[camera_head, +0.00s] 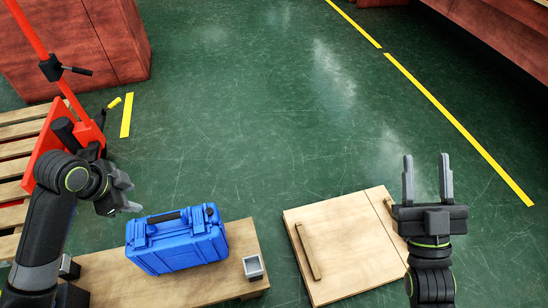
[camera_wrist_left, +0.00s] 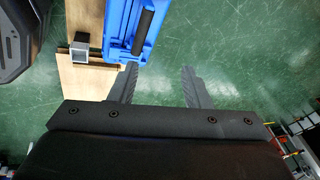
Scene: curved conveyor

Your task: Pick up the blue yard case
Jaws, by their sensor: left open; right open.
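The blue yard case (camera_head: 178,243) stands on a low wooden bench, with its black handle on the top side. In the left wrist view the case (camera_wrist_left: 122,22) shows at the top, with the dark handle (camera_wrist_left: 144,30) at its right edge. My left gripper (camera_head: 129,193) is open and empty, just left of and above the case in the head view. In the left wrist view its fingers (camera_wrist_left: 158,76) are spread, short of the case's handle. My right gripper (camera_head: 427,165) is open and empty at the right, its fingers pointing away over the green floor.
The wooden bench (camera_head: 120,285) also bears a small grey square cup (camera_head: 253,267) right of the case. A wooden board with a bar handle (camera_head: 345,240) lies to the right. An orange pallet jack (camera_head: 50,140) and a pallet (camera_head: 18,150) stand at the left. The green floor beyond is clear.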

